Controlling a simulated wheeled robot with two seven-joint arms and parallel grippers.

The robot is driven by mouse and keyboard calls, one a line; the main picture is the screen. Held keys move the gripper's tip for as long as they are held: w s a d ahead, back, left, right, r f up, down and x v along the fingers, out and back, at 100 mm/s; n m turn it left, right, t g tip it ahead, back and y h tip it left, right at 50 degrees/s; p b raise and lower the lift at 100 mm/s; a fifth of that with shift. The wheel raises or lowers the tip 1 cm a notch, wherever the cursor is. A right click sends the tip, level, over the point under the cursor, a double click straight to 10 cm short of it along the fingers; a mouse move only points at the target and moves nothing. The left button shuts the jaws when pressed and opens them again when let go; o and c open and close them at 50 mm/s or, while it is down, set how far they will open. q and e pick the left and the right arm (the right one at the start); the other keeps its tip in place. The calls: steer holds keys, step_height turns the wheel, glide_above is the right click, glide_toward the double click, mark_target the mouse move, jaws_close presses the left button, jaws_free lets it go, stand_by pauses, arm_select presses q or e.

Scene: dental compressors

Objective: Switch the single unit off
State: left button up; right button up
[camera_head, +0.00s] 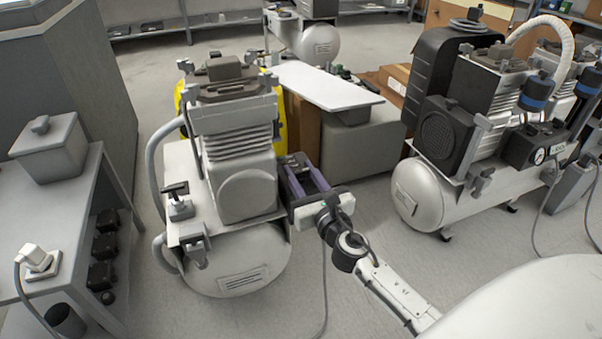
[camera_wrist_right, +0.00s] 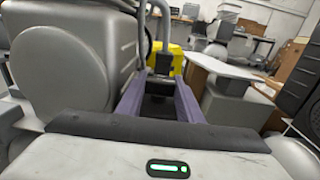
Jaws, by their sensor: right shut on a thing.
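The single unit (camera_head: 235,150) is a grey compressor with a finned motor block on a light horizontal tank (camera_head: 240,270), at left of centre in the head view. Its large rounded housing also shows at the left of the right wrist view (camera_wrist_right: 62,75). My right gripper (camera_head: 297,168) reaches to the right side of this unit. In the wrist view its two purple fingers (camera_wrist_right: 160,88) close around a small dark grey part (camera_wrist_right: 163,62) at the unit's side. My left gripper is out of view.
A twin-motor compressor (camera_head: 425,190) stands to the right. A white board (camera_head: 325,86) lies on a grey box behind my gripper. A yellow object (camera_head: 180,100) is behind the unit. A grey side table (camera_head: 50,195) stands at left.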

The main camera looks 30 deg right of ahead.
steer(key=shift+y, duration=0.3)
steer(key=n+y, duration=0.4)
steer(key=y, duration=0.2)
steer(key=shift+d, duration=0.15)
steer(key=n+y, duration=0.2)
steer(key=n+g+y, duration=0.1)
steer(key=y, duration=0.2)
steer(key=shift+w+r+n+g, duration=0.1)
steer(key=shift+n+g, duration=0.2)
steer(key=shift+n, duration=0.1)
steer(key=n+g+y, duration=0.3)
steer(key=y, duration=0.2)
steer(key=shift+n, duration=0.4)
steer(key=shift+w+a+n+g+y, duration=0.1)
steer(key=shift+a+n+g+y, duration=0.1)
steer(key=shift+n+g+y, duration=1.1)
steer(key=shift+f+g, duration=0.2)
steer(key=shift+g, duration=0.1)
steer(key=shift+s+a+n+g, duration=0.1)
steer(key=shift+s+n+g, duration=0.15)
steer(key=shift+g, duration=0.45)
